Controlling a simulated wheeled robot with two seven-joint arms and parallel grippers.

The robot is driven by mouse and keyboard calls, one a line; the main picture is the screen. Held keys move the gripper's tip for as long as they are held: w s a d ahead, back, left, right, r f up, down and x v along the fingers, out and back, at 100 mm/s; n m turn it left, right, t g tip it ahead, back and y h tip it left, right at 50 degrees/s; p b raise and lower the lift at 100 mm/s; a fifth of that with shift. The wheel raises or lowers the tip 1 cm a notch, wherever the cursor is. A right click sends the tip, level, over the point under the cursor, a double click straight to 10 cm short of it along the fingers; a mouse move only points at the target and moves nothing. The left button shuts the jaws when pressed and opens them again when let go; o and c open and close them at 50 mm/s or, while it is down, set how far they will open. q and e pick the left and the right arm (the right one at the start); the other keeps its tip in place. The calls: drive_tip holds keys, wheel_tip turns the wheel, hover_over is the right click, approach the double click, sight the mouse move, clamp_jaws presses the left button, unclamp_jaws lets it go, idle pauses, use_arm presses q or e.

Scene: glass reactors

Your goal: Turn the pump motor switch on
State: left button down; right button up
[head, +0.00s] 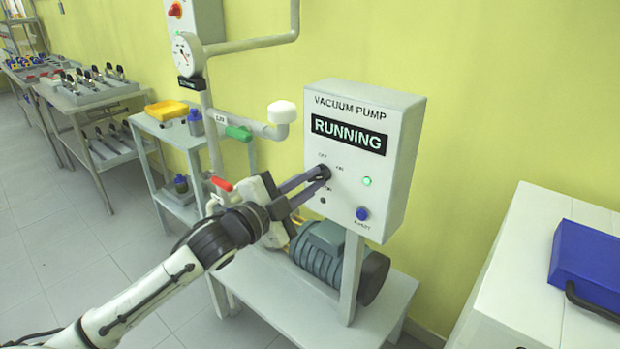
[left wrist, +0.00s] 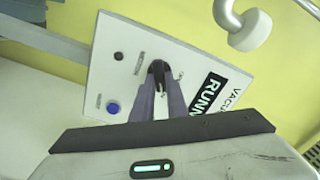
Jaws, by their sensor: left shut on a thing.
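The vacuum pump control box (head: 393,200) is a white box on a post, with its display (head: 348,134) reading "RUNNING". A green lamp (head: 367,182) on it is lit. A blue button (head: 362,213) is below the lamp. My left gripper (head: 322,173) is shut on the black rotary switch (head: 324,168) between the OFF and ON labels. The fingers partly hide the switch. In the left wrist view, my left gripper (left wrist: 158,68) meets the box face (left wrist: 128,36) at the switch. My right gripper is not in view.
A grey-green motor (head: 325,250) sits on a low stand (head: 262,300) below the box. Pipes with a white cap (head: 282,112), a green-handled valve (head: 238,133) and a red-handled valve (head: 221,184) are just left. A white cabinet (head: 525,270) with a blue case (head: 588,262) stands right.

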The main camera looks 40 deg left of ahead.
use_arm(q)
drive_tip(key=shift+f, duration=0.1)
idle(0.4)
drive_tip(key=c, duration=1.7)
unclamp_jaws()
drive_tip(key=shift+c, duration=0.2)
drive_tip(key=s, duration=1)
drive_tip(key=shift+s+a+b, duration=0.15)
drive_tip(key=shift+a+b, duration=0.15)
drive_tip(key=shift+a, duration=0.1)
